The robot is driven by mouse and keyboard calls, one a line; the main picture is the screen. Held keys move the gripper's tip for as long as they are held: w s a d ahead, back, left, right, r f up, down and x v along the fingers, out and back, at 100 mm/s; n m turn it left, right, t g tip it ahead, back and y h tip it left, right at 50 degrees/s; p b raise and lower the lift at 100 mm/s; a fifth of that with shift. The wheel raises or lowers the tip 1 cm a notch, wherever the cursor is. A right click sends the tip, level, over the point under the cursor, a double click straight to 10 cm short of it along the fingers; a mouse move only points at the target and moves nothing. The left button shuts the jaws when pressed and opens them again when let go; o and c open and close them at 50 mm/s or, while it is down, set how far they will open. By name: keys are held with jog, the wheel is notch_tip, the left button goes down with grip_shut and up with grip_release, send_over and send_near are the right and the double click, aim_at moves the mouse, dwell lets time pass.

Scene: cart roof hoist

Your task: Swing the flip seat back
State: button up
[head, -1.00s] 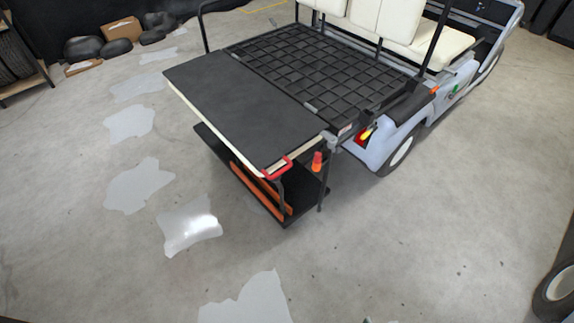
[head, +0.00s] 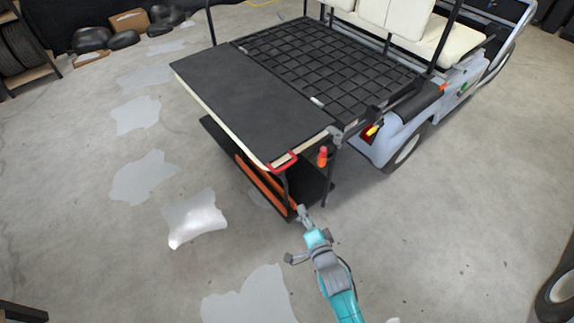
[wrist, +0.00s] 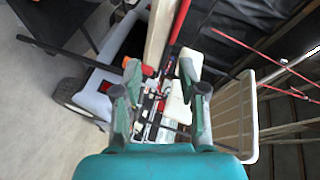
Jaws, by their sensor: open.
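The flip seat (head: 250,100) lies folded out flat as a black panel with a cream edge, level with the cart's gridded cargo deck (head: 325,60). A red handle (head: 283,161) sits at its near corner. My gripper (head: 303,212) is below and slightly right of this handle, apart from it. In the wrist view my gripper (wrist: 163,88) has its two fingers spread, with nothing held between them. A cream edge (wrist: 160,32) and a red bar (wrist: 180,22) show beyond the fingers; whether that bar is the handle I cannot tell.
An orange and red piece (head: 323,156) hangs by the right post under the deck. A black footboard with orange strips (head: 265,182) sits below the seat. The cart's rear wheel (head: 408,146) is at right.

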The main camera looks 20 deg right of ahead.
aim_at(287, 164)
jog(key=w+m, duration=0.1)
jog(key=w, duration=0.6)
jog(key=w+d+m, duration=0.1)
jog(key=w, duration=0.6)
jog(key=w+m, duration=0.1)
jog(key=w, duration=0.6)
jog(key=shift+d, duration=0.15)
jog(key=shift+s, duration=0.1)
grip_shut()
